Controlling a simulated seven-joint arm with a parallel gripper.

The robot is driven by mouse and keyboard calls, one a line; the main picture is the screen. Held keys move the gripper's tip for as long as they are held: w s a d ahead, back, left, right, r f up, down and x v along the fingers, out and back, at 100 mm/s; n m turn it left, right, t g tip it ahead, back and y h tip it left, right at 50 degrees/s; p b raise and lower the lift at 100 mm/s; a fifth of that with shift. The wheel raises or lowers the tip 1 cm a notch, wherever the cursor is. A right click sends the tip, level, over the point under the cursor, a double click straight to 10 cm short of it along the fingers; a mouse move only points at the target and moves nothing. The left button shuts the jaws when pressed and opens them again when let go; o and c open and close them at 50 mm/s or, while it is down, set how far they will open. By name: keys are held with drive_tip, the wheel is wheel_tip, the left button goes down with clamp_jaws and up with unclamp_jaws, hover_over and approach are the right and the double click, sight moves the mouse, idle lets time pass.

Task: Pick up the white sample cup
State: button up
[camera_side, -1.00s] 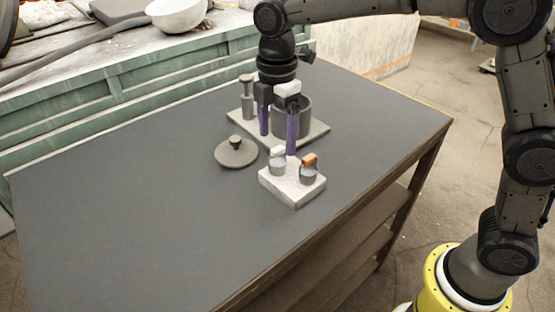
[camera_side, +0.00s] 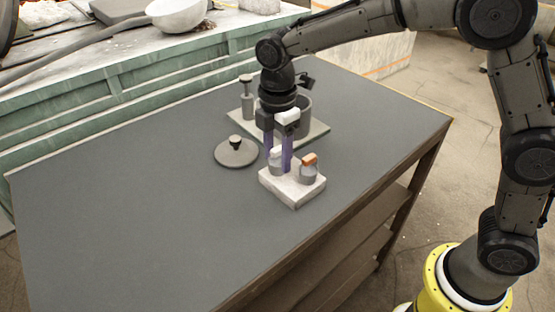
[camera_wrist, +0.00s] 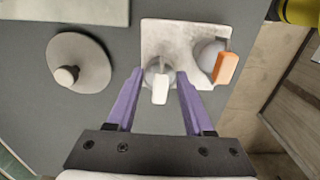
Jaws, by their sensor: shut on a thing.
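The white sample cup (camera_side: 276,162) is a small grey cup with a white handle or tab, on the left part of a pale block (camera_side: 293,196). In the wrist view its white tab (camera_wrist: 160,90) shows between the purple fingers. My gripper (camera_side: 278,160) is lowered over the block, with one finger on each side of the cup, and is shut on it. In the wrist view the gripper (camera_wrist: 160,78) reaches the cup's sides. The cup still appears to sit at the block's surface; its base is hidden.
A similar cup with an orange tab (camera_side: 309,170) stands close on the right of the same block. A round lid with a knob (camera_side: 236,152) lies to the left. Behind are a pot (camera_side: 304,115) and a grey plunger-like piece (camera_side: 247,100) on a plate. The front-left table is clear.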

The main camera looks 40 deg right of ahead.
clamp_jaws()
drive_tip(key=shift+r, duration=0.1)
